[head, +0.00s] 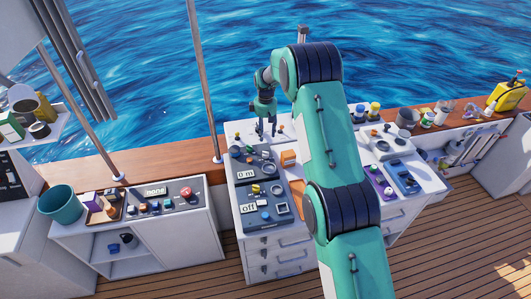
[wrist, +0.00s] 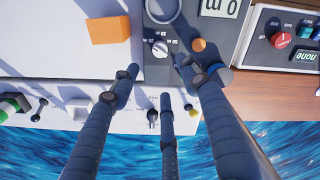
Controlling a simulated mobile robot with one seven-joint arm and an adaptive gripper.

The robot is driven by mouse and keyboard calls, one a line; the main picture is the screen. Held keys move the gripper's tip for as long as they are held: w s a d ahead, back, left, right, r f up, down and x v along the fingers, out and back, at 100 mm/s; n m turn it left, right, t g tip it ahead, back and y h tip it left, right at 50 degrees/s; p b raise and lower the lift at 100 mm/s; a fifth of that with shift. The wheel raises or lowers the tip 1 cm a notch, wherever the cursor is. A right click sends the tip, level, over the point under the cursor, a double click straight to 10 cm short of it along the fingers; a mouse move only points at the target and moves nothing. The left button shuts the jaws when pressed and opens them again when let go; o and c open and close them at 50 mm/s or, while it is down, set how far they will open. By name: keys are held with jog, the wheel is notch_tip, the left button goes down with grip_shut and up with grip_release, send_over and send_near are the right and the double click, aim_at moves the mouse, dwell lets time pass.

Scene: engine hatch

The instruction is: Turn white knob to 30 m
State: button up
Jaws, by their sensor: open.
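The white knob (wrist: 160,47) sits on a dark grey panel (wrist: 158,72) with small numbers printed around it. The exact number its pointer faces is too small to tell. The panel's display (wrist: 219,7) reads 0 m, upside down in the wrist view; it also shows in the head view (head: 246,174). My gripper (wrist: 158,72) is open and empty. In the head view my gripper (head: 267,132) hangs near the far edge of the console.
An orange button (wrist: 198,45) and a blue knob (wrist: 218,76) are right of the white knob in the wrist view. A metal ring (wrist: 163,8) and an orange block (wrist: 110,29) are close by. Small levers (wrist: 40,108) line the console's edge, with water beyond.

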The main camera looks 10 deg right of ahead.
aim_at(266, 154)
jog(key=shift+f+p, duration=0.95)
jog(key=shift+f, duration=5.9)
grip_shut()
